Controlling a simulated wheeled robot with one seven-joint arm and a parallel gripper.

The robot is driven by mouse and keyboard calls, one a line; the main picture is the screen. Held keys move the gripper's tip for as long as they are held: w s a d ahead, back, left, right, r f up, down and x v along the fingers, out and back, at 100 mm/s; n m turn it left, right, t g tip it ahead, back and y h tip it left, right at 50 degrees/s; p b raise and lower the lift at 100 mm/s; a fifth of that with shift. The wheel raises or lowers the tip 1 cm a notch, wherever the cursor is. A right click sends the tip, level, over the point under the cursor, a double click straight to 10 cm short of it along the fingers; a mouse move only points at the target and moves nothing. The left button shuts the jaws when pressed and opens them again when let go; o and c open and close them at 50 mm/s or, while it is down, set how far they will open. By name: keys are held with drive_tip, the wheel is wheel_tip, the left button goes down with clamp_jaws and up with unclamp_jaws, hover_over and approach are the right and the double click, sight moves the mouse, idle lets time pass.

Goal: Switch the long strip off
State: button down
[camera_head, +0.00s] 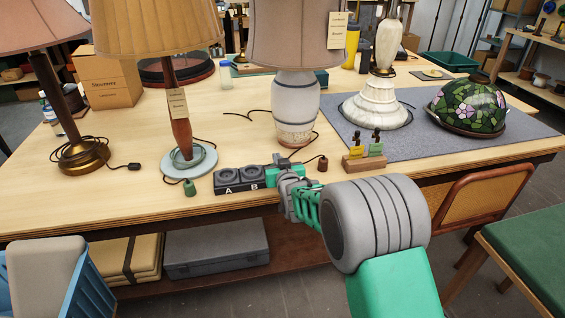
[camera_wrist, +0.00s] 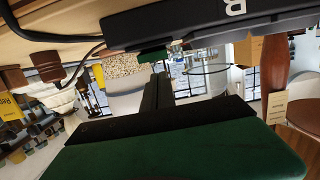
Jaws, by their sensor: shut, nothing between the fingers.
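The long strip (camera_head: 232,187) is a dark grey power strip near the table's front edge, with round sockets marked A and B. Its right end is hidden behind my gripper (camera_head: 283,170), which is at that end, pointing away from me. In the wrist view the strip (camera_wrist: 210,27) crosses the top, its letter upside down. My gripper (camera_wrist: 158,80) is shut and empty there, its fingertips close below the strip's edge. A small green piece (camera_wrist: 152,57) shows beside the tips. I cannot tell whether the fingers touch the strip, nor see the switch's position.
A green plug (camera_head: 189,187) lies left of the strip and a brown plug (camera_head: 322,163) to its right. Several lamps stand behind, including a white-bodied lamp (camera_head: 296,104). A chair (camera_head: 490,200) is at the table front.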

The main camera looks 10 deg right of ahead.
wheel_tip(320, 180, up, 2)
drive_tip(key=shift+s+r, duration=0.15)
drive_tip(key=shift+r, duration=0.05)
drive_tip(key=s+r, duration=0.3)
drive_tip(key=s, duration=0.6)
drive_tip(key=shift+d+b, duration=0.2)
drive_tip(key=shift+b, duration=0.2)
drive_tip(key=shift+f, duration=0.1)
drive_tip(key=s+f+g, duration=1.1)
drive_tip(key=s+f, duration=0.5)
drive_tip(key=f, duration=0.2)
drive_tip(key=s+d+r+g+p, duration=0.1)
drive_tip(key=s+r+g, duration=0.15)
drive_tip(key=s, duration=0.45)
drive_tip(key=s+d+r+g+p, duration=0.1)
drive_tip(key=s+r+g, duration=0.15)
drive_tip(key=s, duration=0.55)
wheel_tip(320, 180, up, 11)
drive_tip(key=w+t+p, duration=0.2)
drive_tip(key=t, duration=0.1)
drive_tip(key=shift+w+d+h, duration=0.15)
drive_tip(key=shift+w+h, duration=0.1)
drive_tip(key=shift+h, duration=0.15)
